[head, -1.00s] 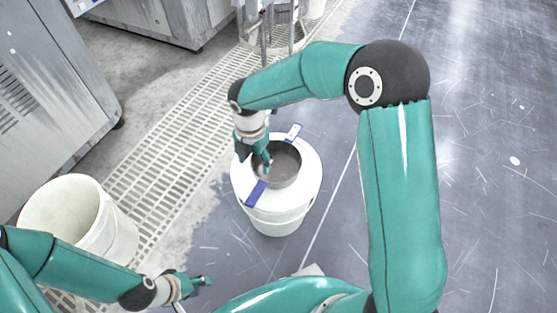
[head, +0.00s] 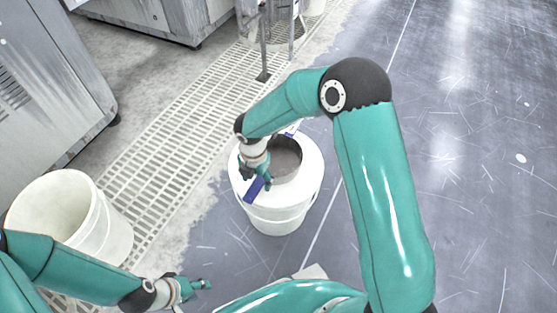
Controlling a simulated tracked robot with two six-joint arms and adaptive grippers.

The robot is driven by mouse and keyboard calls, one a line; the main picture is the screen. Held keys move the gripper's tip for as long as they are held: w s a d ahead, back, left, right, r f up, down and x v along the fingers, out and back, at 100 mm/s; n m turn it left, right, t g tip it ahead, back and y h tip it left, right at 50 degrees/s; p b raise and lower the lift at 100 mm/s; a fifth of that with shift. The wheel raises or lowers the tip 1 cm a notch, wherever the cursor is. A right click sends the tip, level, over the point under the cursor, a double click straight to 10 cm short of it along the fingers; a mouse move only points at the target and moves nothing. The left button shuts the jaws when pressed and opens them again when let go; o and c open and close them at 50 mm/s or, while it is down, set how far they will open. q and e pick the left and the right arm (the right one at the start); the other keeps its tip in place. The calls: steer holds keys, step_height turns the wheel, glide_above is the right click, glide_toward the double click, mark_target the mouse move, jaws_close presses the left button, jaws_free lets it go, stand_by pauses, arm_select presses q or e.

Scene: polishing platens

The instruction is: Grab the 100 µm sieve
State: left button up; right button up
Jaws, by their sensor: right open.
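A grey round sieve (head: 287,160) sits on top of a white lidded bucket (head: 305,196). A blue tab (head: 253,190) lies at its front left, and another blue and white tab (head: 292,129) shows at the back, partly hidden by my arm. My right gripper (head: 261,181) is open at the sieve's left side, by the front blue tab. I cannot tell whether it touches the sieve. My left gripper (head: 201,286) is low at the front, away from the sieve; its jaws are too small to judge. No size marking is legible.
An open white bucket (head: 122,228) stands at the left, near my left arm. A floor grating (head: 185,140) runs diagonally behind it, with grey machine cabinets (head: 50,90) beyond. The grey floor at the right (head: 480,180) is clear.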

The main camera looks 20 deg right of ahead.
step_height(320, 180, down, 3)
steer(key=shift+r+b, duration=0.1)
steer(key=shift+b, duration=0.25)
jaws_close()
